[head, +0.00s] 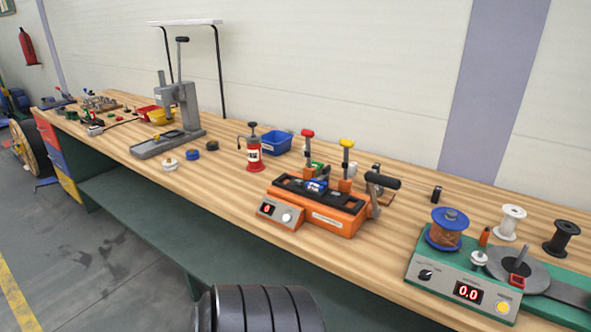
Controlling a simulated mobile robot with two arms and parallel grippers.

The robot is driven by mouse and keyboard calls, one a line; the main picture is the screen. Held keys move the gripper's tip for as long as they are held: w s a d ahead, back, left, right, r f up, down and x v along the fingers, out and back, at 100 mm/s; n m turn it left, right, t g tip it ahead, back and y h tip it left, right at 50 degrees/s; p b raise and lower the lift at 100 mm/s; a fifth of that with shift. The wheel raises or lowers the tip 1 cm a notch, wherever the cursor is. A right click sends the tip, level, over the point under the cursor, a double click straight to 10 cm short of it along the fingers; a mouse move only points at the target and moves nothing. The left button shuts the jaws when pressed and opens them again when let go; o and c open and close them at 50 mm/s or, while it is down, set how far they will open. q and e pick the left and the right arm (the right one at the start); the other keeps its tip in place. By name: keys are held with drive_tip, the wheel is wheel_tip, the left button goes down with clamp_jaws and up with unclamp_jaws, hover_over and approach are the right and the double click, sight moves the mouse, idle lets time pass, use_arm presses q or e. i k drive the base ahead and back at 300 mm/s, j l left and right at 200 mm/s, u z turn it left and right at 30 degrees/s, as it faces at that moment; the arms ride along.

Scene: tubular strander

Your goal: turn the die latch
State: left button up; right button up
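An orange bench device (318,216) with a black top stands on the wooden workbench (225,190). It has a small blue part (316,186) in the middle of its top. A red-topped lever (308,146) and a yellow-topped lever (347,156) stand upright at its back. A lever with a black handle (382,180) is at its right end. I cannot tell which of these parts is the die latch, or how it is set. Neither of my grippers is in view.
A red hand pump (253,152) and a blue bin (276,142) stand left of the orange device. A grey lever press (170,125) is farther left. A green winding unit (450,270) with spools is at right. A black ribbed cylindrical shape (265,308) is at the bottom edge.

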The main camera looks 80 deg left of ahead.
sight(326, 171)
drive_tip(key=u, duration=2.25)
